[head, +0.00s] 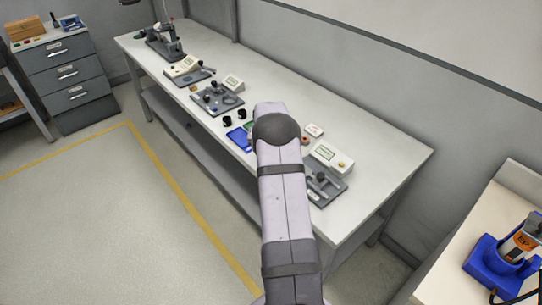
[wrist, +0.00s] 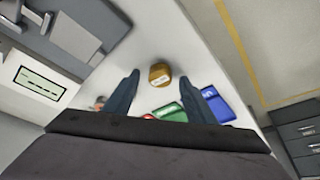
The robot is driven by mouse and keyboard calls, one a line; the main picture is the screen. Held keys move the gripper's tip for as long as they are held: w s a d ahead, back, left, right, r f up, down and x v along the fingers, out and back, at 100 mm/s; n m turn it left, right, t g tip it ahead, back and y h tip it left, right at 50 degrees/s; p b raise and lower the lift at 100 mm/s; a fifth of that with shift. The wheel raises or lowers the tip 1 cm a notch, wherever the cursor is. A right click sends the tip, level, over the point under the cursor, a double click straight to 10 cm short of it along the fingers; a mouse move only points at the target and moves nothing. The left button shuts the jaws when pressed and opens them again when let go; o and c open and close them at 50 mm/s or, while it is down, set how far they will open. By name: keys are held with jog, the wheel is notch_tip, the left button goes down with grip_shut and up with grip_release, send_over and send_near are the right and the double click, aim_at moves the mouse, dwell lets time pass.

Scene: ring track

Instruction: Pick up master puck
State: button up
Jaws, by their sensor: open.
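A brass-coloured puck with a pale label (wrist: 159,78) stands on the white bench top in the wrist view; I take it to be the master puck, though the label is too small to read. My gripper (wrist: 171,82) is open, its two dark fingers spread to either side of the puck in the picture. The puck appears beyond the fingertips, not visibly touched by them. In the head view my own arm hides the gripper and this puck.
A blue tray (wrist: 216,105) and a green tray (wrist: 170,112) lie near the right finger. A display device (head: 328,157) and grey fixture plate (head: 325,188) stand right of my arm. A copper-coloured round piece (head: 305,140) lies near the device.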

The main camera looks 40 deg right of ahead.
jog(key=shift+f, duration=0.2)
jog(key=shift+c, duration=0.3)
jog(key=shift+w, duration=0.1)
jog(key=c, duration=1.2)
jog(key=shift+r, duration=0.1)
